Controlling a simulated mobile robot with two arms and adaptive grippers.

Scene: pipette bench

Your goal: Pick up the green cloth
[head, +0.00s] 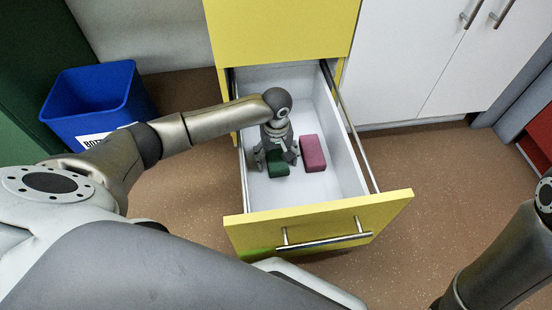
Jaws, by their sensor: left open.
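The green cloth (279,169) is a small folded block lying on the white floor of the open drawer. My left gripper (276,163) reaches down into the drawer from above, with its open fingers around the cloth. The gripper hides part of the cloth, and I cannot tell whether the fingers touch it. My right arm shows at the lower right, but its gripper is not in view.
A pink block (312,153) lies just right of the cloth. The drawer (345,180) has white walls and a yellow front (320,225) with a metal handle. A blue bin (100,105) stands at the left. White cabinets (425,60) stand at the right.

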